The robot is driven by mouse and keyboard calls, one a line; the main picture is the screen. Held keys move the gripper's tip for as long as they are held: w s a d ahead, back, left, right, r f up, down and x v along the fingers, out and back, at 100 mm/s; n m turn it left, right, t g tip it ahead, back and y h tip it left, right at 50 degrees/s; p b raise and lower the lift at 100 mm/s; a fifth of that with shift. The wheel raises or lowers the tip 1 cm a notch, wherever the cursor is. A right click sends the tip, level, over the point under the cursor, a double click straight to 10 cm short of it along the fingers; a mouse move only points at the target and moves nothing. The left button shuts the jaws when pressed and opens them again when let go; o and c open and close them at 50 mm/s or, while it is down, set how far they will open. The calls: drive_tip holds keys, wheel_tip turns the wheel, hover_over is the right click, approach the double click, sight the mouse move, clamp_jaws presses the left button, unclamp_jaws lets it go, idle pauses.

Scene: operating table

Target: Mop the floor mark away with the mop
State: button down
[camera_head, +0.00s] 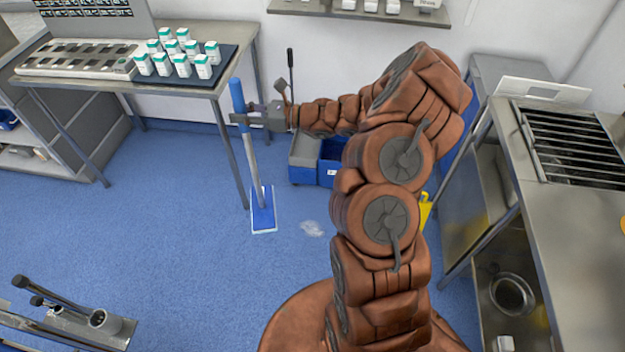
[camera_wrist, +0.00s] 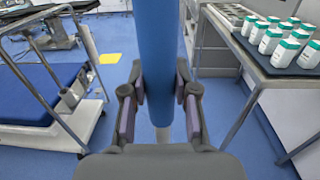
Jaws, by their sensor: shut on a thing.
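The mop (camera_head: 250,150) stands nearly upright, with a blue grip at the top, a grey pole and a flat blue-and-white head (camera_head: 263,212) on the floor. My gripper (camera_head: 240,117) is shut on the pole at the blue grip. In the wrist view the blue grip (camera_wrist: 156,60) stands between the two fingers of my gripper (camera_wrist: 158,100). The floor mark (camera_head: 312,229), a pale whitish smudge, lies on the blue floor to the right of the mop head, a short gap apart. The mark is not visible in the wrist view.
A table (camera_head: 225,80) with several white bottles (camera_head: 180,55) stands behind and left of the mop. Blue bins (camera_head: 318,160) stand behind the mark. A steel counter (camera_head: 540,200) is at the right.

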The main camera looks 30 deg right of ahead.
drive_tip(key=w+d+f+m+t+h+b, duration=0.1)
drive_tip(key=d+f+b, duration=0.7)
drive_tip(key=f+b, duration=0.7)
drive_tip(key=w+d+f+m+t+h+b, duration=0.1)
drive_tip(key=w+d+f+b, duration=0.1)
drive_tip(key=d+f+b, duration=0.7)
drive_tip(key=w+d+f+m+t+h+b, duration=0.1)
drive_tip(key=d+f+b, duration=0.7)
drive_tip(key=f+b, duration=1.5)
drive_tip(key=shift+w+d+m+t+h+b, duration=0.2)
drive_tip(key=shift+d+m+t+h+b, duration=0.15)
drive_tip(key=shift+t+h+b, duration=0.3)
drive_tip(key=shift+r, duration=0.1)
drive_tip(key=shift+r+p, duration=0.15)
drive_tip(key=shift+p, duration=0.45)
drive_tip(key=shift+f, duration=2.2)
drive_tip(key=shift+r, duration=0.1)
